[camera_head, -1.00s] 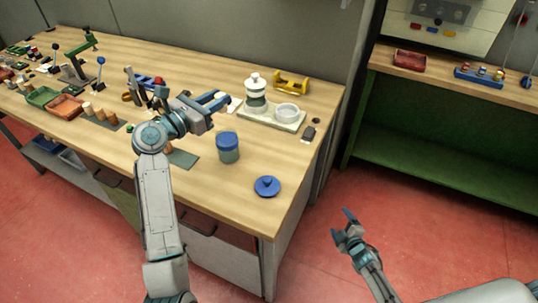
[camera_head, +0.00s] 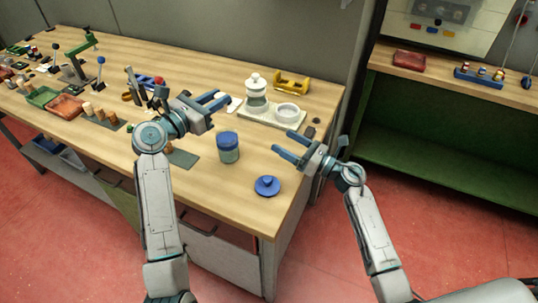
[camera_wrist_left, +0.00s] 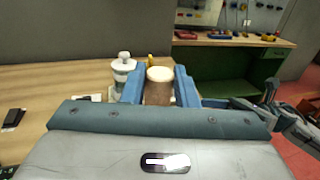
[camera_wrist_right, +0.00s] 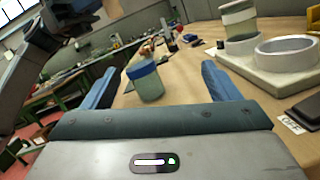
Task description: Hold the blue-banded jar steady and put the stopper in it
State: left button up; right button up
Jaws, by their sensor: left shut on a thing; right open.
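The blue-banded jar (camera_head: 229,154) stands upright on the wooden bench, grey-green with a blue band around its top. It also shows in the right wrist view (camera_wrist_right: 147,88), beyond and between the open fingers. My left gripper (camera_head: 220,102) is above the bench, behind and slightly left of the jar in the head view. It is shut on a brown cork stopper with a cream top (camera_wrist_left: 158,84), seen between the fingers in the left wrist view. My right gripper (camera_head: 282,144) is open and empty, right of the jar, fingers pointing toward it but apart from it.
A blue lid with a knob (camera_head: 267,186) lies near the front edge. A pale tray (camera_head: 272,120) behind holds a white-and-green jar (camera_head: 256,93) and a white ring-shaped dish (camera_head: 288,111). Several corks (camera_head: 99,114) stand at left. A dark mat (camera_head: 184,159) lies left of the jar.

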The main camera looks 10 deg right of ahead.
aim_at(236, 144)
jog(key=a+n+g, duration=0.1)
jog(key=a, duration=0.1)
jog(key=s+a+f+n+g, duration=0.1)
jog(key=a+n, duration=0.1)
jog(key=a+f+n+g, duration=0.1)
jog(key=a, duration=0.1)
jog(key=shift+s+n, duration=0.25)
jog(key=shift+n, duration=0.05)
jog(key=x, duration=1.1)
jog(key=shift+w+a+f, duration=0.2)
jog(key=shift+w+a, duration=0.05)
jog(key=shift+w, duration=0.1)
jog(key=shift+c, duration=0.2)
jog(key=c, duration=1.3)
pick_arm(q)
jog(key=shift+f, duration=6.15)
pick_arm(e)
jog(key=shift+o, duration=0.2)
pick_arm(q)
jog(key=shift+s+f, duration=0.1)
jog(key=shift+f, duration=0.25)
pick_arm(e)
jog(key=shift+s, duration=0.1)
